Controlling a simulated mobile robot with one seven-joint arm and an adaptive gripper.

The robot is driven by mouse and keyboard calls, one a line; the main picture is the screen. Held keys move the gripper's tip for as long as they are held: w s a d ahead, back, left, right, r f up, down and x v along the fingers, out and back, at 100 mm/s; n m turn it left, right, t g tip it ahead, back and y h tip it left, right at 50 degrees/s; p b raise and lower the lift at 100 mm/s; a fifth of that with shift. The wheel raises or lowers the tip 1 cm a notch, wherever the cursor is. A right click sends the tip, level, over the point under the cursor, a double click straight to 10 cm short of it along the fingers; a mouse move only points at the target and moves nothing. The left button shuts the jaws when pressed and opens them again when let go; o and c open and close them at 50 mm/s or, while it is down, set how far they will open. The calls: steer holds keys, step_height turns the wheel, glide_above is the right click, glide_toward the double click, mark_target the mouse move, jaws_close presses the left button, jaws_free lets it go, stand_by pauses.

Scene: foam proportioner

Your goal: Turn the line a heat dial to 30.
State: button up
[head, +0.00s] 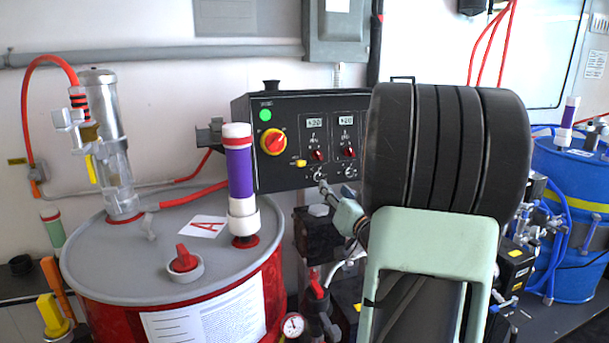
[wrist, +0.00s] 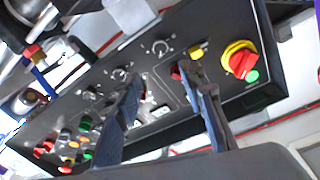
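The black control panel (head: 283,170) stands behind the red drum. The line a heat dial, which I take to be the left dial (head: 318,174), is a small dark knob with pale scale marks below a red knob. It also shows in the wrist view (wrist: 160,47), seen upside down; its setting is too small to read. My gripper (head: 337,202) is close to the panel's lower edge, near this dial. In the wrist view my gripper (wrist: 161,74) has its two fingers apart, with no object held between them. The dial shows just beyond the fingertips; contact cannot be told.
A similar dial (wrist: 119,74) sits beside it. A yellow knob (wrist: 197,51) and a red-and-yellow rotary switch (wrist: 241,61) are nearby. Two small displays (head: 314,123) sit above. The red drum (head: 112,307) with a purple-sleeved tube (head: 239,172) stands left; a blue drum (head: 573,175) stands right.

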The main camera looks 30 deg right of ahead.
mark_target(319, 177)
steer(key=shift+n+y, duration=0.3)
steer(key=shift+n, duration=0.1)
steer(key=x, duration=1)
steer(key=shift+w+a+f, duration=0.1)
steer(key=shift+w+f, duration=0.15)
steer(key=shift+f, duration=0.1)
steer(key=shift+c, duration=0.3)
jaws_close()
